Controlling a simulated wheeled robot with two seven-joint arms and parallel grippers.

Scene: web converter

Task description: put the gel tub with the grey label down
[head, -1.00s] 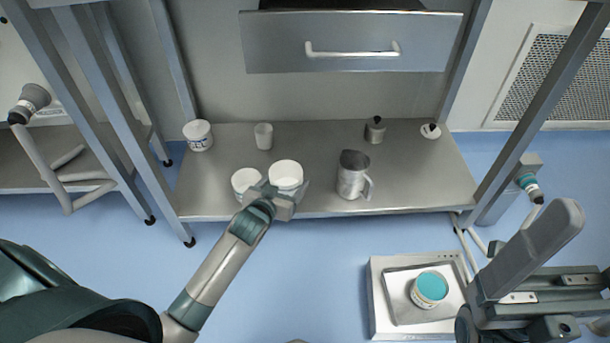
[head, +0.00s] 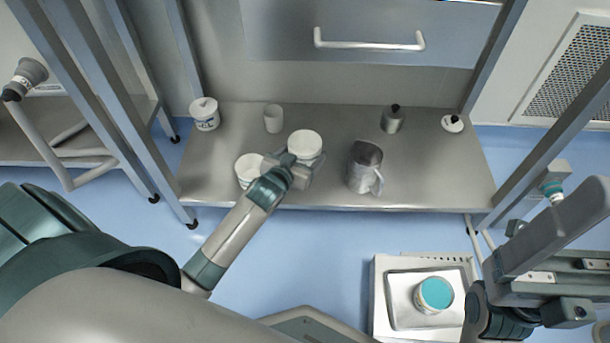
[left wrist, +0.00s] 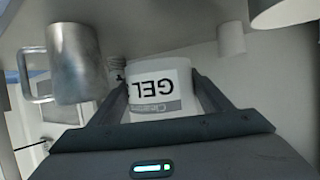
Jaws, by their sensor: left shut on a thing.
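My left gripper (head: 298,172) is shut on the gel tub with the grey label (head: 305,144), a white tub with a white lid. In the left wrist view the gel tub (left wrist: 160,90) sits between both fingers, its black GEL text and grey band upside down in the picture. It is above the front half of the steel shelf (head: 330,195). I cannot tell whether its base touches the shelf, as the gripper hides it. Parts of my right arm (head: 545,245) show at the right edge, but its fingertips cannot be made out.
Another white tub (head: 248,170) stands close left of the gripper, and a metal jug (head: 364,168) close right. A teal-topped tub (head: 434,294) sits on a tray below.

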